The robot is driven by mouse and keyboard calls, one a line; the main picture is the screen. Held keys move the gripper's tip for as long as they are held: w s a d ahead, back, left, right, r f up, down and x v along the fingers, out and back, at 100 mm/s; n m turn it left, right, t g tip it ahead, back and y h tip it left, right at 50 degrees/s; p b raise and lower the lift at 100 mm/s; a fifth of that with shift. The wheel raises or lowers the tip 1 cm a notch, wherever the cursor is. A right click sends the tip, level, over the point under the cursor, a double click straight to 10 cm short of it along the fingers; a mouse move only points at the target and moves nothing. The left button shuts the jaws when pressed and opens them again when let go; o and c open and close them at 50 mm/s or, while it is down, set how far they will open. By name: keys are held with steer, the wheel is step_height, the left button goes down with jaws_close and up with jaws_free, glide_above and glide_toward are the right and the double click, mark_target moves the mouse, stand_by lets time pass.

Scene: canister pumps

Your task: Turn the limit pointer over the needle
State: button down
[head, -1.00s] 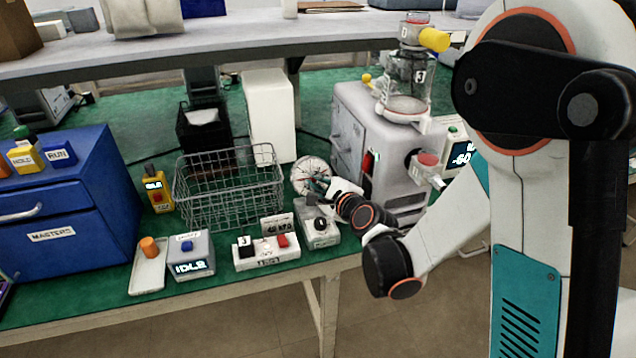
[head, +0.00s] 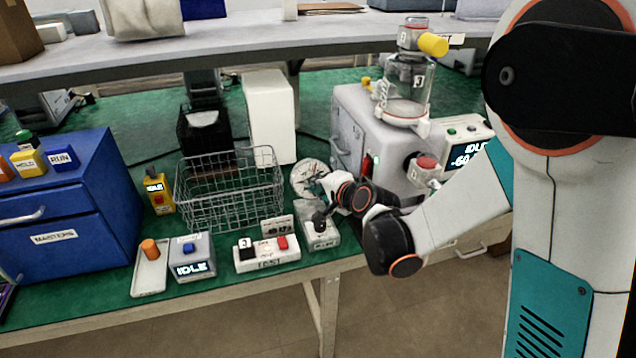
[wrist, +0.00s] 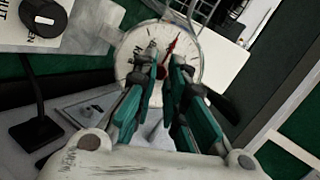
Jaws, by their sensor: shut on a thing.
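The round white gauge (head: 303,172) stands on the bench, right of the wire basket, its face partly hidden by my gripper. In the wrist view the gauge face (wrist: 128,48) has black marks around its rim and a red pointer (wrist: 171,47) leaning up and right from the middle. My gripper (wrist: 162,70) is in front of the dial with its fingertips close together near the middle. They are shut on the limit pointer, whose gripped part is mostly hidden between the tips. I cannot tell the needle apart from the limit pointer. My gripper also shows in the head view (head: 320,187).
A wire basket (head: 230,195) stands left of the gauge. A small box with a black knob (head: 320,221) and a switch block (head: 267,258) sit in front. The grey pump cabinet (head: 377,125) is behind and right, close to my arm.

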steer(key=shift+s+a+n+h, duration=0.1)
steer(key=shift+n+h, duration=0.65)
steer(key=shift+n, duration=2.3)
steer(key=shift+w+a+n+h, duration=0.15)
steer(key=shift+n+h, duration=0.65)
steer(key=shift+n, duration=2.2)
steer(key=shift+s+a+n+h, duration=0.15)
steer(key=shift+n+h, duration=0.6)
steer(key=shift+n, duration=2.3)
steer(key=c, duration=1.6)
jaws_free()
steer(key=shift+r+p, duration=0.1)
steer(key=shift+p, duration=0.2)
